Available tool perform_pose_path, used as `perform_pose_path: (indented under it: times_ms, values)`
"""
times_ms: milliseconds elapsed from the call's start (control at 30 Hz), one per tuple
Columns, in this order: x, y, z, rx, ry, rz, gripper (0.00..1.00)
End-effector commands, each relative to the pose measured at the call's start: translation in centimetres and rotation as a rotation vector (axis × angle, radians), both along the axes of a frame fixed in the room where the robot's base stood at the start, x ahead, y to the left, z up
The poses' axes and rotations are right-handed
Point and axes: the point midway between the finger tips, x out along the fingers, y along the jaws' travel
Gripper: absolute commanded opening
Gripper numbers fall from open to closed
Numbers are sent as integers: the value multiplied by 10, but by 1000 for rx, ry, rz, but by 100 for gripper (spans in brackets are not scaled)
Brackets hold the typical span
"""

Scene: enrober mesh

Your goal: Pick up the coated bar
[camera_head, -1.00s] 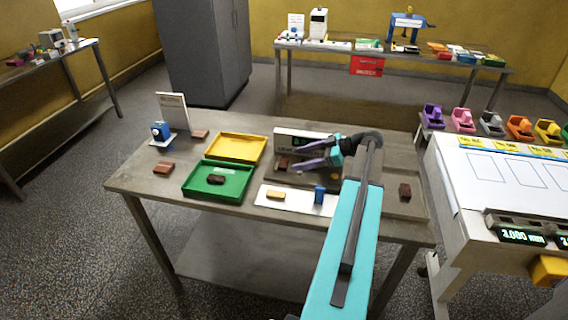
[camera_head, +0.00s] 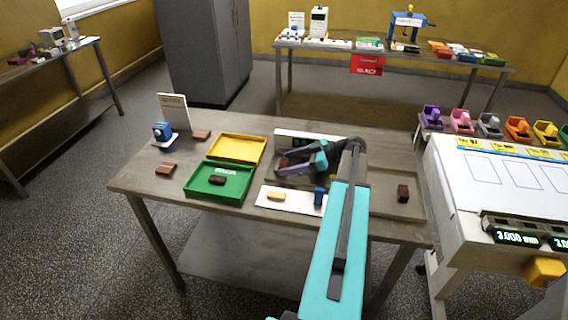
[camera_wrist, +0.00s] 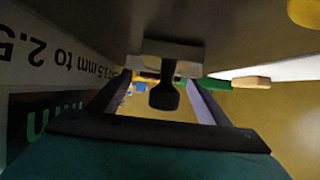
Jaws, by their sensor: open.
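Several brown bars are in view, and I cannot tell for certain which is the coated bar. In the head view a dark bar (camera_head: 217,180) lies in the green tray (camera_head: 232,200), and another dark bar (camera_head: 403,193) lies at the table's right. A brown patch (camera_head: 284,161) shows by the jaws, partly hidden. My gripper (camera_head: 280,168) is open in front of the display unit (camera_head: 297,136). In the wrist view, the open fingers (camera_wrist: 152,92) flank a dark stemmed shape (camera_wrist: 165,94) under a grey block (camera_wrist: 172,54); whether they touch it is unclear.
A yellow tray (camera_head: 236,147) adjoins the green one. A white mat (camera_head: 292,204) holds a tan bar (camera_head: 276,196) and a blue item (camera_head: 319,196). A white machine (camera_head: 500,190) stands right.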

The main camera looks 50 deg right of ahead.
Motion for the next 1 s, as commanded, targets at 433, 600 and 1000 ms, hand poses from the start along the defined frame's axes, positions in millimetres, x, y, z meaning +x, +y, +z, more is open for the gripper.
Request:
perform_pose_path:
  times_ms: [433, 600, 1000]
  values:
    - [3, 1, -2, -1, 0, -2, 70]
    - [3, 1, -2, -1, 0, -2, 70]
    - [3, 1, -2, -1, 0, -2, 35]
